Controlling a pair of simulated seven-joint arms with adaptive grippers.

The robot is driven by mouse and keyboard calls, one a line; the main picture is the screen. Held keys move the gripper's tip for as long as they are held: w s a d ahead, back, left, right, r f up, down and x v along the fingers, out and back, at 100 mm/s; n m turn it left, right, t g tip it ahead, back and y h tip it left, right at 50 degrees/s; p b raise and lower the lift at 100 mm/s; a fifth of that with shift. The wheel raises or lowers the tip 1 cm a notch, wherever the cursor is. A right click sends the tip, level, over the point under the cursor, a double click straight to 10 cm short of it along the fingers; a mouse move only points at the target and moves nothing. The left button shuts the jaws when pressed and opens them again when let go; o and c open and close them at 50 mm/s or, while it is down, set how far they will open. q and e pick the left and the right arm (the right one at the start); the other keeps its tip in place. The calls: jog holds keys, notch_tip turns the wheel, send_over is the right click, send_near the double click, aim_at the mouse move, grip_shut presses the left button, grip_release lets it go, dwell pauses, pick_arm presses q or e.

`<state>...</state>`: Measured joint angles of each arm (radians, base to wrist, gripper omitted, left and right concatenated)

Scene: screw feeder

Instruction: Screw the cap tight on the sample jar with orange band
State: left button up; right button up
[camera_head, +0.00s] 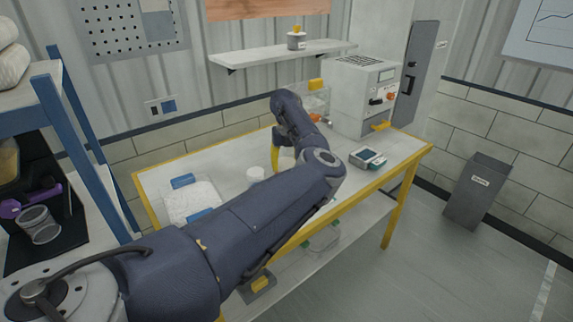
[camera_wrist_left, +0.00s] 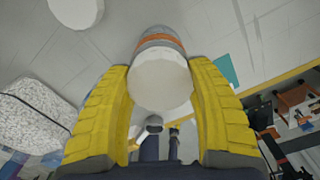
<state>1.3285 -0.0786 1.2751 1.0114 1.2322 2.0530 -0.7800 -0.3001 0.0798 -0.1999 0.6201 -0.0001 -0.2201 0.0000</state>
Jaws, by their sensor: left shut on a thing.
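The sample jar with the orange band (camera_wrist_left: 160,41) shows in the left wrist view, with its white round cap (camera_wrist_left: 160,84) facing the camera. My left gripper (camera_wrist_left: 160,72) has its yellow fingers on both sides of the cap and is shut on it. In the head view, my left gripper (camera_head: 277,160) is over the workbench, mostly hidden behind my own arm, with a white part of the jar (camera_head: 287,159) beside a finger. The cap's seating on the jar cannot be told. My right gripper is in neither view.
A second white round object (camera_head: 255,173) stands left of the gripper. A tray of white granules (camera_head: 190,202) is at the bench's left. A handheld device (camera_head: 368,158) and a large machine (camera_head: 360,97) are to the right. The bench (camera_head: 235,157) has bare room behind.

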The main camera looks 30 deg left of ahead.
pick_arm(q)
jog(key=shift+m, duration=0.6)
jog(key=o, duration=0.5)
jog(key=shift+c, duration=0.2)
jog(key=o, duration=0.6)
